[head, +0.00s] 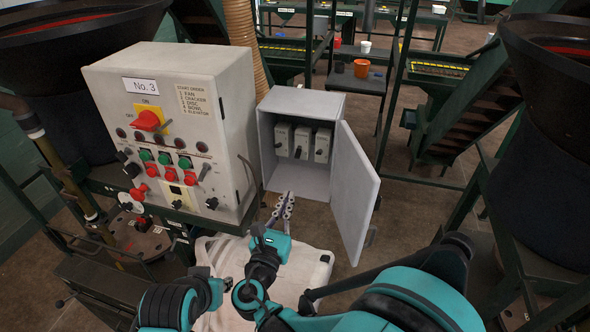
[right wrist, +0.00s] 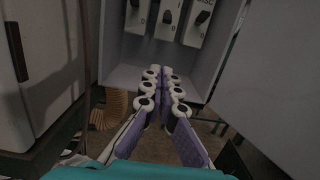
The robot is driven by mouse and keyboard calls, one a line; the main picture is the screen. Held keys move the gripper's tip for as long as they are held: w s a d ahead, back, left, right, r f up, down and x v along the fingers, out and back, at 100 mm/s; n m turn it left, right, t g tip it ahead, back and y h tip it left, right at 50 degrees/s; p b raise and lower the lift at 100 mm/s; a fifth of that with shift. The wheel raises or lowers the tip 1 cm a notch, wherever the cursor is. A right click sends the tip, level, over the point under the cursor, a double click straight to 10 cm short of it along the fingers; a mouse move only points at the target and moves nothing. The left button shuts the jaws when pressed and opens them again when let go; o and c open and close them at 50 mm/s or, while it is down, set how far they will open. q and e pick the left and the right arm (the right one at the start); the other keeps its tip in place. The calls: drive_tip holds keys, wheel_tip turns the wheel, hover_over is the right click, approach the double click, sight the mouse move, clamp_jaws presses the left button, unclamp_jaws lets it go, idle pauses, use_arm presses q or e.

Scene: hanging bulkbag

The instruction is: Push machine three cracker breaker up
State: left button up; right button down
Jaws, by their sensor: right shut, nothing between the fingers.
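An open grey breaker box (head: 349,120) stands right of the No. 3 control panel (head: 170,75). Inside it three pale breakers with dark levers sit in a row: a left breaker (head: 283,138), a middle breaker (head: 302,142) and a right breaker (head: 322,145). Their labels are too small in the head view to tell which is the cracker. In the right wrist view the right breaker (right wrist: 203,20) shows part of a label. My right gripper (head: 287,197) is shut and empty, below and in front of the box, apart from the levers; its fingers (right wrist: 161,75) point toward the box.
The box door (head: 355,195) hangs open to the right, beside my right gripper. The control panel with knobs and buttons stands close on the left. A white bulk bag (head: 310,265) lies below. An orange bucket (head: 361,68) stands on a table behind.

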sight(298, 152)
drive_tip(key=x, duration=1)
drive_tip(key=shift+w+d+f+p, duration=0.1)
drive_tip(key=shift+w+d+p, duration=0.05)
drive_tip(key=shift+w+p, duration=0.2)
drive_tip(key=r, duration=0.1)
drive_tip(key=s+r, duration=0.2)
drive_tip(key=shift+s+a+r+p, duration=0.15)
drive_tip(key=shift+a+r+p, duration=0.2)
drive_tip(key=shift+p, duration=0.05)
